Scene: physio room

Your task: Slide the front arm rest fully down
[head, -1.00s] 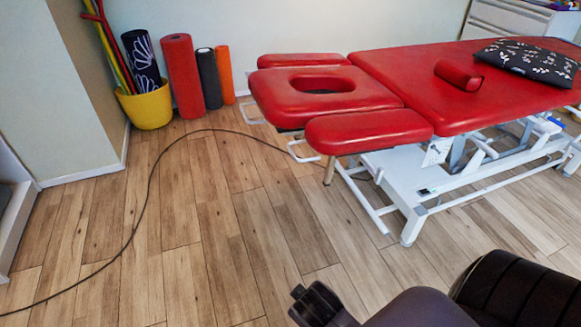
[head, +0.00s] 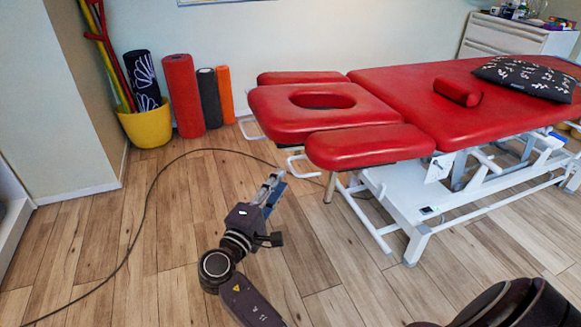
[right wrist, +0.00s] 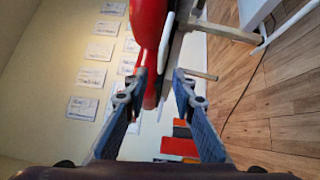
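The front arm rest (head: 370,146) is the red padded side piece nearest me at the head end of the red treatment table (head: 415,95). It sits slightly below the face-hole pad (head: 318,104). A white bent-tube bracket (head: 297,165) hangs under its left end. My right gripper (head: 272,188) is left of and below the arm rest, apart from it, and points up toward it. In the right wrist view the gripper (right wrist: 160,84) is open with nothing held; a red pad (right wrist: 149,28) and a white part lie beyond the fingertips. My left gripper is not in view.
A black cable (head: 150,190) curves across the wood floor. A yellow bucket (head: 146,128) and foam rolls (head: 183,95) stand by the wall. The floor at left is mostly clear.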

